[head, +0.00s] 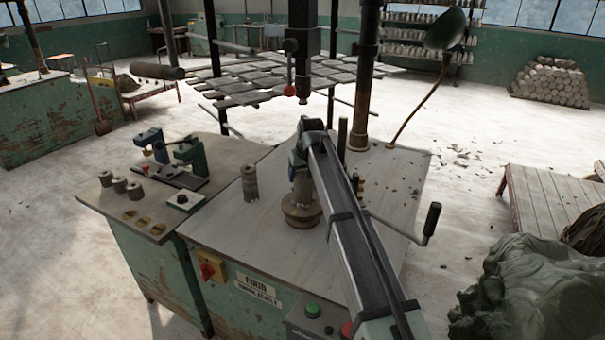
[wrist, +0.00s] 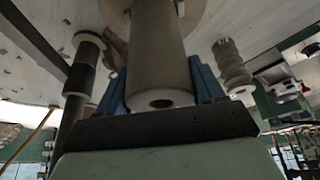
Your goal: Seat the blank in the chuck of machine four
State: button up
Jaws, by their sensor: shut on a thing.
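The blank (wrist: 158,55) is a pale grey cylinder with a hole in its near end. My gripper (wrist: 160,80) is shut on it, one blue finger on each side. In the head view my gripper (head: 299,166) is over the bench, and the blank (head: 303,190) points down below it. The chuck (head: 302,213) is a round brown piece on the bench top, directly under the blank. In the wrist view a round rim (wrist: 112,10) shows at the top behind the blank. I cannot tell whether the blank's far end is inside the chuck or just above it.
A ribbed grey stack (head: 250,183) stands left of the chuck. A dark spindle (head: 303,80) hangs behind my gripper, and a thick post (head: 366,80) rises at the back. A crank handle (head: 431,222) sticks out at right. Short cylinders (head: 119,185) stand on the left bench.

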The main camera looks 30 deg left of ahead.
jog(key=o, duration=1.5)
jog(key=shift+r, duration=0.1)
jog(key=v, duration=1.2)
